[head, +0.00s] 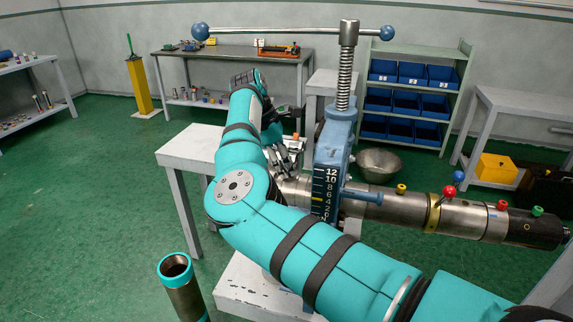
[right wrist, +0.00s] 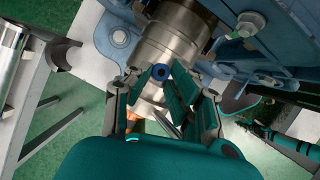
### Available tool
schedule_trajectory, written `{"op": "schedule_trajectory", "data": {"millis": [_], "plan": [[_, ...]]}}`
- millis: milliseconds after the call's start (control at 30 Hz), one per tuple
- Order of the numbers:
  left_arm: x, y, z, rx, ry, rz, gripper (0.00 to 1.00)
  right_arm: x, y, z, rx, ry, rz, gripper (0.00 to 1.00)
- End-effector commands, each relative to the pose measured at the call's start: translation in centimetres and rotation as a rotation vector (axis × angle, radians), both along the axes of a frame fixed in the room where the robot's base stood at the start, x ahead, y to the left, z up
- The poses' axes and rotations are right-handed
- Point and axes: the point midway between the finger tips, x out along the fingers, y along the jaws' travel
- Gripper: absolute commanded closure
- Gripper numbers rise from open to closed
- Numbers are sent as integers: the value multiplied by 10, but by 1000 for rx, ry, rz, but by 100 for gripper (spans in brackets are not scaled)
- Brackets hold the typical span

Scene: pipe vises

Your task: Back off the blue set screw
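The blue set screw (right wrist: 160,73) shows end-on in the right wrist view as a small blue disc with a dark centre, set against a metal cylinder (right wrist: 174,40). My right gripper (right wrist: 162,80) has its two fingertips apart on either side of the screw. I cannot tell whether they touch it. In the head view this gripper (head: 288,155) is beside the left end of the metal cylinder (head: 295,190), next to the blue vise (head: 334,150), and the screw is hidden there. My left gripper is not in view.
My right arm crosses the front of the vise. A T-handle bar (head: 290,31) tops its threaded post. Red (head: 502,206), green (head: 537,211) and yellow (head: 401,188) knobs stand along the cylinder. A loose pipe (head: 183,290) stands at the front, and a metal bowl (head: 379,164) is behind.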

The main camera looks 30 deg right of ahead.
Motion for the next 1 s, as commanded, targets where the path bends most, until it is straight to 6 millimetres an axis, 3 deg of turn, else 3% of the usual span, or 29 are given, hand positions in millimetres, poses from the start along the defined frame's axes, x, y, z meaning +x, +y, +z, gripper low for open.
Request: {"op": "schedule_trajectory", "data": {"millis": [267, 633, 1000], "plan": [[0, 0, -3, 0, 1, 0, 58, 0, 1, -1, 0, -2, 30, 100], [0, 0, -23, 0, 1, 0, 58, -3, 2, -1, -2, -3, 366, 100], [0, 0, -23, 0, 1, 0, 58, -4, 2, 1, -2, 0, 405, 100]]}}
